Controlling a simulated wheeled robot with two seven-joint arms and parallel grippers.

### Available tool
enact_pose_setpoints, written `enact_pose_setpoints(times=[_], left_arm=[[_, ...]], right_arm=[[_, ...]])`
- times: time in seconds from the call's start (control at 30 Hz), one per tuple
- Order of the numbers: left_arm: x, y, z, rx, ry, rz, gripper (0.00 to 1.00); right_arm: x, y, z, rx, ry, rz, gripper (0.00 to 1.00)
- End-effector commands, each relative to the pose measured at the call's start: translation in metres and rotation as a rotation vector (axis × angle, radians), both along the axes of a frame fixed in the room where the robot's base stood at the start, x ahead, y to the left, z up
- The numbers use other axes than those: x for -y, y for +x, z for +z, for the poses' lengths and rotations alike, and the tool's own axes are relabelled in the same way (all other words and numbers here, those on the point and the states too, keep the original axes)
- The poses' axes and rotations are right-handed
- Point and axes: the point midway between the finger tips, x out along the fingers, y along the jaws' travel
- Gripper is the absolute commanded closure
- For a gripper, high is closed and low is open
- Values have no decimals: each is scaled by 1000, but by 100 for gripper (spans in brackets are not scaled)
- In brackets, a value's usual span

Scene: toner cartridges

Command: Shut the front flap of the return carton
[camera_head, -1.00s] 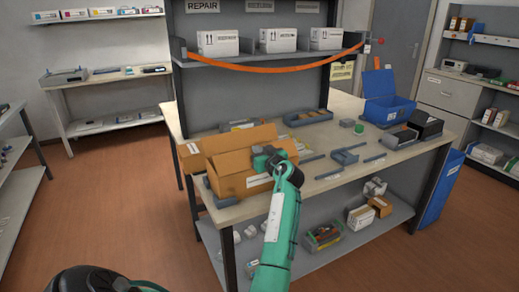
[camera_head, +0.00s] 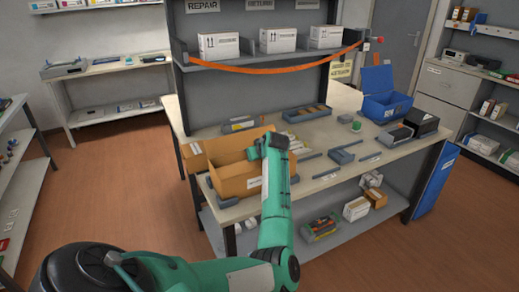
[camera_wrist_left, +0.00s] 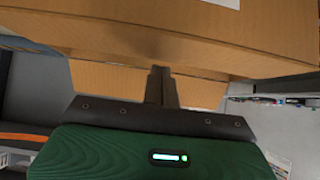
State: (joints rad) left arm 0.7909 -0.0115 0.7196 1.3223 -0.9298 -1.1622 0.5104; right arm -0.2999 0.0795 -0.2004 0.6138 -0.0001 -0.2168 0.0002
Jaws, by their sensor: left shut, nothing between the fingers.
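The return carton, an open brown cardboard box (camera_head: 232,187), stands at the left front of the workbench in the head view. My left gripper (camera_head: 256,152) is at the carton's right side, near the top edge. In the left wrist view, its dark fingers (camera_wrist_left: 161,72) are together and empty, with brown cardboard (camera_wrist_left: 110,78) close in front of and above them. Whether they touch it I cannot tell. My right gripper is not in view.
The bench top (camera_head: 325,180) holds grey trays (camera_head: 343,157) and strips right of the carton. A blue open box (camera_head: 386,108) and a black bin (camera_head: 421,123) stand farther right. An orange strap (camera_head: 265,71) hangs below the shelf with white boxes.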

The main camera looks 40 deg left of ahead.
Motion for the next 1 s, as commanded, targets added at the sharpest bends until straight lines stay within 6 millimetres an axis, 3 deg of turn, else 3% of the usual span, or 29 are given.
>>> enact_pose_setpoints(times=[0.2,1.0], left_arm=[[-3,0,-2,-24,-67,0,100],[1,0,-3,-33,-90,0,100]], right_arm=[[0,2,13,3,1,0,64],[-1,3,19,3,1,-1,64]])
